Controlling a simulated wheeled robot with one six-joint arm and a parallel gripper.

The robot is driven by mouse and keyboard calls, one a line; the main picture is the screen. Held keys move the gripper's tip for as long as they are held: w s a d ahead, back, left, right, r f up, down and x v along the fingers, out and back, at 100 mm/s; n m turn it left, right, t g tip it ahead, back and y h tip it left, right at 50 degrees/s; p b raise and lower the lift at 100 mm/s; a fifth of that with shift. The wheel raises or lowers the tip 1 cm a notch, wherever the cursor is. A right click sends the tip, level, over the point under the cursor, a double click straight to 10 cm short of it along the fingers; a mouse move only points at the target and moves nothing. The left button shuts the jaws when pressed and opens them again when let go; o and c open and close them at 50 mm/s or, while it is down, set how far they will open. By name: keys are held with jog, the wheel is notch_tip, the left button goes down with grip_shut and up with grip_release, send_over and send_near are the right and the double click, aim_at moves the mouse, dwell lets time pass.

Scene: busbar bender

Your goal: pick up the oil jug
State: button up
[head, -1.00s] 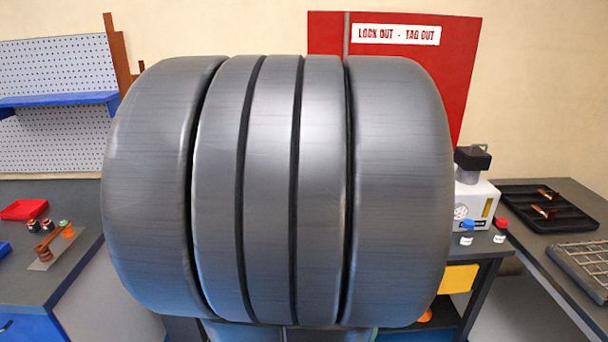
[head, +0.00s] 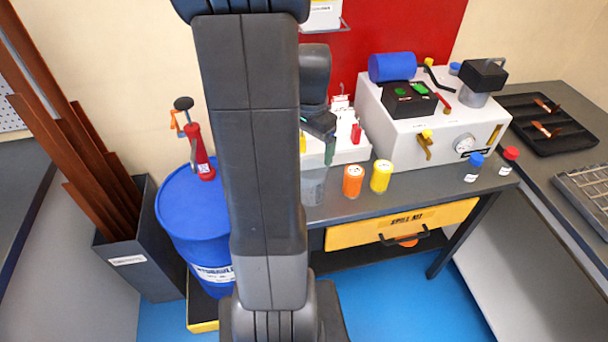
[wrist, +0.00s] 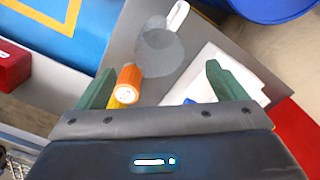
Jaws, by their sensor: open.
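The oil jug looks like a grey, see-through container (head: 313,187) on the bench, partly hidden behind my arm in the head view. In the wrist view the jug (wrist: 160,50) stands ahead of the fingers, with a white handle or spout on its far side. My gripper (head: 329,148) is open, its green fingers pointing down near the jug. In the wrist view my gripper (wrist: 160,82) has a finger on either side of the picture, with nothing held. The jug shows between and beyond the fingertips; I cannot tell the exact gap.
An orange can (head: 353,181) and a yellow can (head: 381,176) stand right of the jug. A white pump unit (head: 440,120) is behind. A blue drum (head: 190,215) with a red hand pump (head: 198,150) stands left. A yellow spill kit drawer (head: 400,222) is below.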

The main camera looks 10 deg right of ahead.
aim_at(310, 180)
notch_tip(310, 180, down, 13)
jog(key=shift+s+r+p, duration=0.1)
jog(key=shift+p, duration=0.35)
dwell(0.3)
jog(key=c, duration=1.1)
jog(key=shift+r, duration=0.1)
notch_tip(310, 180, up, 10)
jog(key=shift+s+f, duration=0.1)
jog(key=shift+f, duration=0.05)
